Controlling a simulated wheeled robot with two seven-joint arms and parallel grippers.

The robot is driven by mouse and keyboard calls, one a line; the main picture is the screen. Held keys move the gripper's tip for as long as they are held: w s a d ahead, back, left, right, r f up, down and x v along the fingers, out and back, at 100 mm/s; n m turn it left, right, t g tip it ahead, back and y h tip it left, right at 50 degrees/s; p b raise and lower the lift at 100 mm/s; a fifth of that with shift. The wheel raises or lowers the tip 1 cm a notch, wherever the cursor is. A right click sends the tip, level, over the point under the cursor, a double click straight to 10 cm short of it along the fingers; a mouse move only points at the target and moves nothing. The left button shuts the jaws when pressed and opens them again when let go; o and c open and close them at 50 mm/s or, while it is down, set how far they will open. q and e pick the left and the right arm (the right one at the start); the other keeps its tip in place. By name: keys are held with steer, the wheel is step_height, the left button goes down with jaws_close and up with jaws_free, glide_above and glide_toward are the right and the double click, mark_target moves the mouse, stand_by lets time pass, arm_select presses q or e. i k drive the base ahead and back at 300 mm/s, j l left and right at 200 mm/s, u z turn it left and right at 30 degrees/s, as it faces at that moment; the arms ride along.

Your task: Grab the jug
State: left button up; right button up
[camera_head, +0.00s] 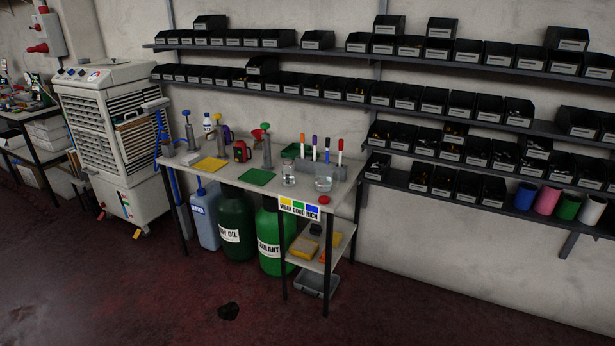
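A grey-topped work table (225,191) stands against the wall in the middle of the view. Several vessels on it could be the jug, and I cannot tell which one is meant. A small red and black container (241,151) stands near the back. A clear glass vessel (288,174) stands near the right end, and a wider clear vessel (323,184) is close to the front right corner. Neither of my grippers shows in this view.
Pumps, trays and a marker rack crowd the table top. Below stand a blue canister (206,222), a dark green drum (237,230) and a brighter green drum (269,243). A white wheeled machine (115,140) is at left. The red floor (160,290) in front is mostly clear.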

mark_target(326, 178)
steer(key=i+j+z, duration=0.1)
steer(key=i, duration=0.4)
steer(key=i+j+z, duration=0.1)
steer(key=i, duration=0.4)
steer(key=i+j+z, duration=0.1)
steer(key=i, duration=0.4)
steer(key=i+j, duration=0.25)
steer(key=i, duration=0.2)
steer(key=i+j+z, duration=0.15)
steer(key=i, duration=0.35)
